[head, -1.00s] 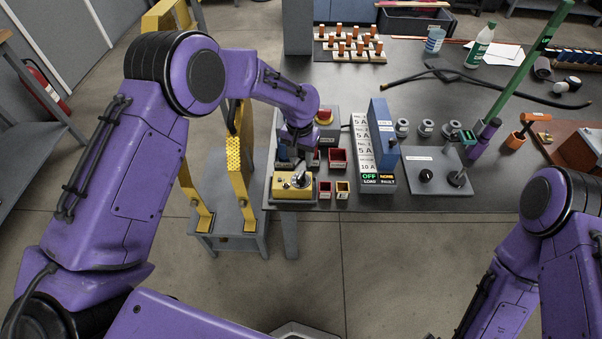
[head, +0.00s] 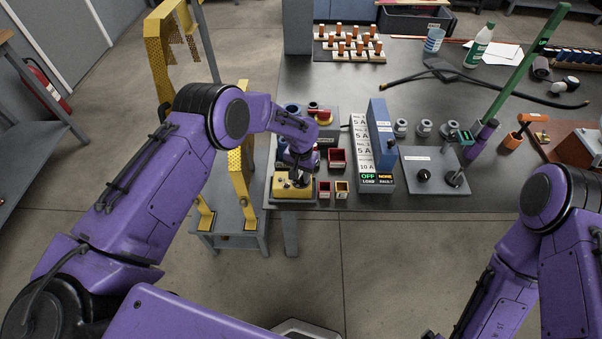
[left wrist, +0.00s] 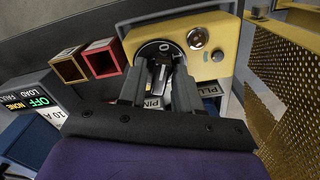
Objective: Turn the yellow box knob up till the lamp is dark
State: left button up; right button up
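The yellow box (head: 291,190) stands at the near left edge of the dark table. It fills the top of the left wrist view (left wrist: 224,68). Its round black knob (left wrist: 150,50) has a dial mark above it. My left gripper (head: 299,178) reaches down onto the box from above; in the left wrist view its two fingers (left wrist: 163,72) stand on either side of the knob's grip and appear shut on it. The fingers hide part of the knob. Beside the knob, a round lamp (left wrist: 197,38) in a metal ring shows no clear glow. My right gripper is out of view.
Small red (left wrist: 102,57) and yellow (left wrist: 68,66) open bins stand close to the box. The tall grey-and-blue unit (head: 380,150) with lit labels is to their right. A yellow perforated guard (head: 240,175) stands close on the left.

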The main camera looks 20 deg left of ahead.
pick_arm(q)
grip_shut()
jog(key=m+b, duration=0.2)
jog(key=m, duration=0.1)
jog(key=shift+f+m, duration=0.15)
jog(key=shift+m, duration=0.15)
jog(key=shift+s+m+b, duration=0.1)
jog(key=shift+m+b, duration=0.65)
jog(key=shift+m, duration=0.45)
jog(key=shift+m+b, duration=0.45)
jog(key=shift+m, duration=0.95)
jog(key=shift+s, duration=0.1)
jog(key=shift+o, duration=1.8)
grip_release()
